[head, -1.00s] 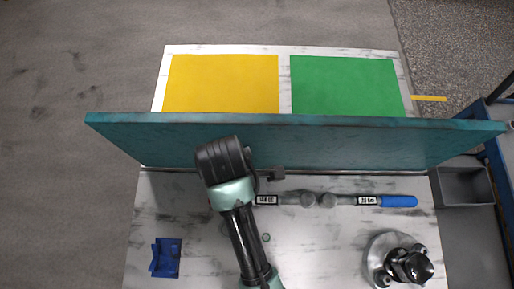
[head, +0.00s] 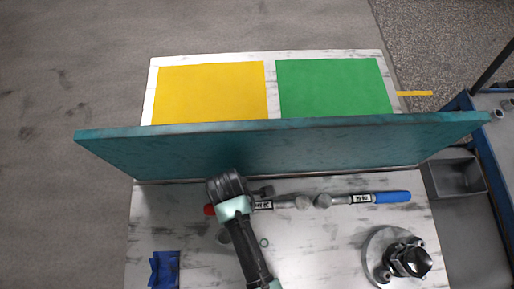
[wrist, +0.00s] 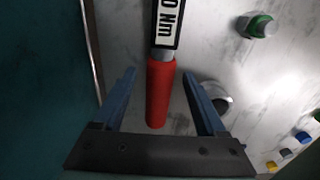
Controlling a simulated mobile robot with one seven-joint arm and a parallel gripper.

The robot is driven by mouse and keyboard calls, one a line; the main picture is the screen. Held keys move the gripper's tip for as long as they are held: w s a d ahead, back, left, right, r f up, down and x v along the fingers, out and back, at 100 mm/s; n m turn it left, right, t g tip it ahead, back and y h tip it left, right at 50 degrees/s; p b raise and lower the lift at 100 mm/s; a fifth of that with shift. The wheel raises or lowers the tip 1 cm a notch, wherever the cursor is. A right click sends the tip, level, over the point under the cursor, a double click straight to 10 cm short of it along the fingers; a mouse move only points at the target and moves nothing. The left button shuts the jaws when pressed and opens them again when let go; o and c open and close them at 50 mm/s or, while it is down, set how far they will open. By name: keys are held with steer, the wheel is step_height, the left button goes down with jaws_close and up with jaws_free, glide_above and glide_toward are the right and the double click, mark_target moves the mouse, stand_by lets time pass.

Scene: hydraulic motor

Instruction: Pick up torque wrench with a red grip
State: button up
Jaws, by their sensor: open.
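The torque wrench with a red grip lies on the white worktop close to the teal panel; in the head view its red grip (head: 209,209) pokes out left of my arm and its shaft (head: 272,205) runs right. In the wrist view the red grip (wrist: 159,94) points down between my gripper's blue fingers, below a white label reading "0 Nm" (wrist: 167,24). My gripper (wrist: 160,82) is open, one finger on each side of the grip, with clear gaps. I cannot tell its height above the grip. In the head view my wrist hides the fingers.
A blue-grip torque wrench (head: 392,197) lies to the right in line. The teal panel (head: 290,155) stands upright just behind. A motor (head: 408,262) sits at front right, a blue fixture (head: 164,269) at front left. A grey bin (head: 456,178) is at right.

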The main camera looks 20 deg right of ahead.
steer(key=shift+f, duration=0.2)
jaws_close()
stand_by(1.3)
